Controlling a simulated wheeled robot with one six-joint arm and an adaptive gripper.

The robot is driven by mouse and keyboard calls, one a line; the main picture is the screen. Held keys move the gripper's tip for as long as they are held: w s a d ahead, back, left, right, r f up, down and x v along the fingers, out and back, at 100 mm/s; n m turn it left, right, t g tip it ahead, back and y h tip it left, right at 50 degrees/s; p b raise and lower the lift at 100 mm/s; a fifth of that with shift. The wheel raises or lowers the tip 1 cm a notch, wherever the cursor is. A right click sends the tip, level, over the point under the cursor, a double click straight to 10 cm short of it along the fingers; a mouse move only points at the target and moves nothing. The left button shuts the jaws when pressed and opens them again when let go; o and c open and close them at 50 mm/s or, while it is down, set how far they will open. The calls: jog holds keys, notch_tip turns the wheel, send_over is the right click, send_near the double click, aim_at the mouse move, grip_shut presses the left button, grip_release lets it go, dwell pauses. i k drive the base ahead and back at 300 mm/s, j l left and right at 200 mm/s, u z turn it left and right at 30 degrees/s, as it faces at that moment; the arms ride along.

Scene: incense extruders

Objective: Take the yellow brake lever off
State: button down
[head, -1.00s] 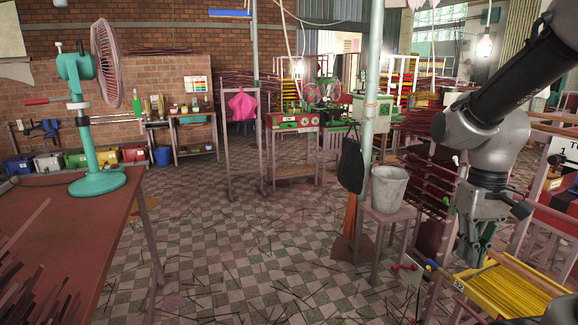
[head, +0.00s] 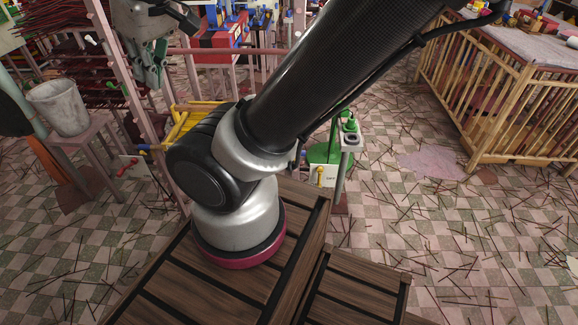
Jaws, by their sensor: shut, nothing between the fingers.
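A small yellow lever (head: 320,175) stands upright on a pale panel (head: 330,178) low at the front of a green machine (head: 335,140), right of my arm's base; it looks like the brake lever, though the marking is too small to read. My gripper (head: 151,82) is at the upper left, pointing down. It is shut and empty, well apart from the yellow lever. My arm passes between them and hides part of the space behind it.
Another panel with a red lever (head: 122,171) is at the left, near a yellow rack (head: 190,122). A grey bucket (head: 62,106) stands on a stool. A wooden railed table (head: 490,90) is at the right. The tiled floor before it is open, littered with sticks.

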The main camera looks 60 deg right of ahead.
aim_at(320, 169)
jog(key=z, duration=2.2)
jog(key=i+l, duration=0.1)
jog(key=l, duration=0.8)
jog(key=i+l, duration=0.15)
jog(key=l, duration=0.35)
jog(key=u, duration=0.05)
